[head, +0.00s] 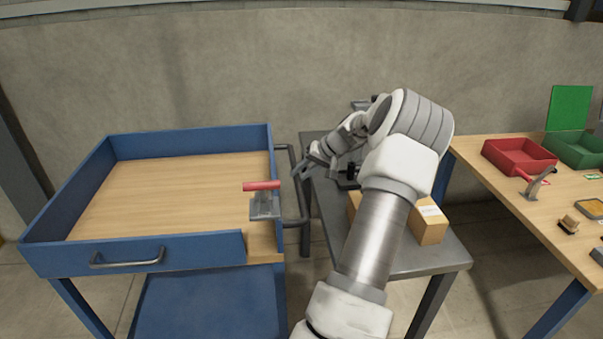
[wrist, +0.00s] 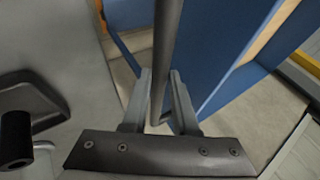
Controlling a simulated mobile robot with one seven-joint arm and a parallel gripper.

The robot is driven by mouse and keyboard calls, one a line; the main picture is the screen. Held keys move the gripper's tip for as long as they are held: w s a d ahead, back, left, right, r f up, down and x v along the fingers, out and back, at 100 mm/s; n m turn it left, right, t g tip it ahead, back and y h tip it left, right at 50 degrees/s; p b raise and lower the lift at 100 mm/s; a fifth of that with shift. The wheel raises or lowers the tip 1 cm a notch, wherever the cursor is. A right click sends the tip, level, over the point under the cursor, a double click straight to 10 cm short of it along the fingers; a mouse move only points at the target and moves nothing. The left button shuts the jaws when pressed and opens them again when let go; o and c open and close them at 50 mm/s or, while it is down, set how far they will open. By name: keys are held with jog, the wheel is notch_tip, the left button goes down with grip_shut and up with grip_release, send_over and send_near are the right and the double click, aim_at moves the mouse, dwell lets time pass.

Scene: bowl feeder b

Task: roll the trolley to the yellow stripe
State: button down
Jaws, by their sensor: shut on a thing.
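The blue trolley (head: 145,258) with a wooden top stands at the left in the head view; its blue side panel (wrist: 235,55) fills the upper right of the wrist view. A grey bar handle (head: 303,205) sticks out from its right side. My gripper (head: 299,172) is shut on this bar. In the wrist view the two fingers (wrist: 161,90) lie on either side of the bar (wrist: 168,35). A small yellow patch (head: 2,239) shows at the far left edge of the head view; I cannot tell whether it is the stripe.
A red-handled clamp (head: 262,188) sits at the trolley's right edge. A grey table (head: 440,255) with cardboard boxes (head: 428,224) stands close to its right. A wooden workbench (head: 500,180) with red (head: 518,157) and green bins is farther right. A concrete wall (head: 230,70) runs behind.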

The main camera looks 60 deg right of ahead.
jog(key=shift+w+a, duration=1.1)
jog(key=shift+w, duration=0.1)
jog(key=c, duration=0.7)
grip_release()
jog(key=shift+s+d, duration=0.15)
jog(key=shift+s, duration=0.05)
jog(key=p+v, duration=0.4)
jog(key=v, duration=1.3)
jog(key=shift+s+d+r, duration=0.1)
jog(key=shift+r, duration=0.1)
